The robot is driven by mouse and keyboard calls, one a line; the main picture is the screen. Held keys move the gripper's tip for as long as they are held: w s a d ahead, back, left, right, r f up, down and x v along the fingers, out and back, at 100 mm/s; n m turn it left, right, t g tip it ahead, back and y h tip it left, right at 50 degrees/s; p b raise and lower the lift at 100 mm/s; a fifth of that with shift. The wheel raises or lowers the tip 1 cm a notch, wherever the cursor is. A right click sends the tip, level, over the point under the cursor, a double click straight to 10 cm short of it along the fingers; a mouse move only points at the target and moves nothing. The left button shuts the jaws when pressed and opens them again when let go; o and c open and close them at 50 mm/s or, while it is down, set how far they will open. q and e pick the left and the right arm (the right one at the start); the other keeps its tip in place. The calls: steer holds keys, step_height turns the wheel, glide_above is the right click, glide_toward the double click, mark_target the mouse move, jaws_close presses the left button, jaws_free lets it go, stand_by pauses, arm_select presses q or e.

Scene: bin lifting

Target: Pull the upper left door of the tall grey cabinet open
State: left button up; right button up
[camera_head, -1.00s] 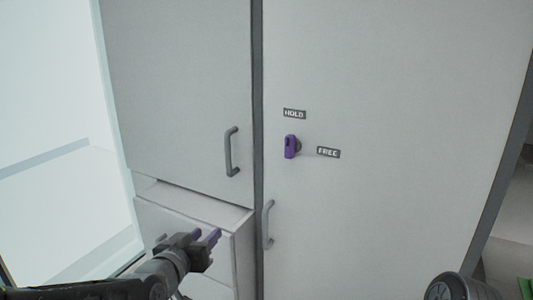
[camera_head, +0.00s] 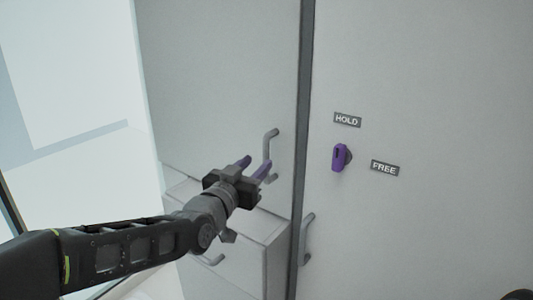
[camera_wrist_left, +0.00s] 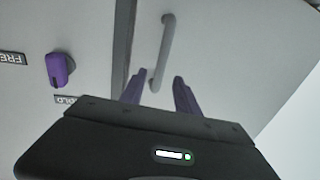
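The upper left door (camera_head: 215,80) of the tall grey cabinet looks closed. Its grey bar handle (camera_head: 268,146) is near the door's lower right edge. My left gripper (camera_head: 256,165) is in front of the handle's lower part, with its two purple fingers apart and pointing at the door. In the left wrist view the handle (camera_wrist_left: 164,50) stands beyond the fingertips (camera_wrist_left: 158,78), its lower end near the gap between them. I cannot tell if they touch. My right gripper is not in view.
A purple latch (camera_head: 341,157) sits on the right door between the HOLD label (camera_head: 347,120) and the FREE label (camera_head: 385,168). The right door has its own handle (camera_head: 307,238). Below the upper left door, a drawer (camera_head: 245,250) stands pulled out.

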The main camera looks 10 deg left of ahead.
mark_target(264, 156)
arm_select(q)
steer(key=w+p, duration=0.1)
steer(key=w, duration=0.1)
steer(key=w+d, duration=0.1)
steer(key=w, duration=0.2)
steer(key=shift+w+p, duration=0.1)
steer(key=shift+p, duration=0.3)
steer(key=shift+w+d, duration=0.1)
steer(key=shift+w, duration=0.55)
steer(key=shift+c, duration=0.5)
jaws_close()
